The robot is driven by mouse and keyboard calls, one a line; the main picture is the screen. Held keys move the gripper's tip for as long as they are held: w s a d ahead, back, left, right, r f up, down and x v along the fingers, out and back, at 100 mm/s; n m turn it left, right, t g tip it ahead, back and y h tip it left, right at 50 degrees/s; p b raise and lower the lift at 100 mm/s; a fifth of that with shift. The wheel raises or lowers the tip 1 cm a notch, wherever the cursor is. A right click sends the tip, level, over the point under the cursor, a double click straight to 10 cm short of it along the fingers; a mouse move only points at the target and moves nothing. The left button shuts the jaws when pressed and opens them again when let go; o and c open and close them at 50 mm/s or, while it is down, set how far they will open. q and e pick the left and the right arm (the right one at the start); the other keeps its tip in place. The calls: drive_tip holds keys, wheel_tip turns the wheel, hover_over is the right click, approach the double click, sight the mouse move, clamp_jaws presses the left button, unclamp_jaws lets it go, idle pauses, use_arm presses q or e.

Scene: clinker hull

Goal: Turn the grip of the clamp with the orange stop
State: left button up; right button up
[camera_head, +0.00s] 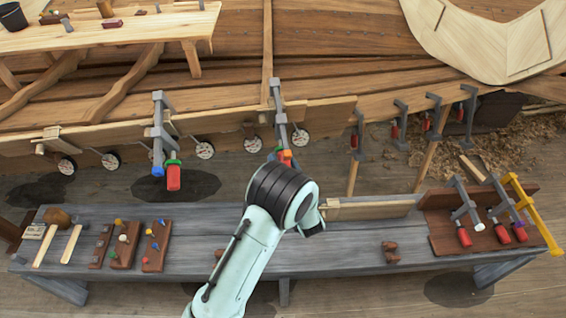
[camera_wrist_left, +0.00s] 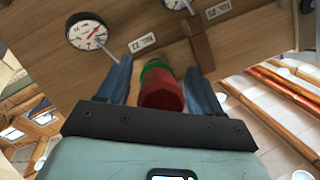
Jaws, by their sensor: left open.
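The clamp with the orange stop (camera_head: 285,155) hangs on the hull's lower plank, its grey bar (camera_head: 278,105) rising above my arm. In the head view its grip is mostly hidden behind my left wrist. In the left wrist view a red grip (camera_wrist_left: 161,92) with a green collar (camera_wrist_left: 154,67) sits between the two blue fingers of my left gripper (camera_wrist_left: 159,66). The fingers are open, one on each side of the grip; whether they touch it I cannot tell. The orange stop does not show in the wrist view. My right gripper is not in view.
Another clamp (camera_head: 158,120) with a blue stop and red grip hangs to the left. Dial gauges (camera_head: 205,150) line the plank; one dial (camera_wrist_left: 86,31) is near my fingers. The grey bench (camera_head: 340,240) below carries mallets, boards and spare clamps (camera_head: 465,205).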

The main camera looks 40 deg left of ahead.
use_arm(q)
drive_tip(key=b+v, duration=0.1)
drive_tip(key=v, duration=1.2)
drive_tip(key=shift+d, duration=0.2)
drive_tip(key=shift+s, duration=0.15)
idle(0.7)
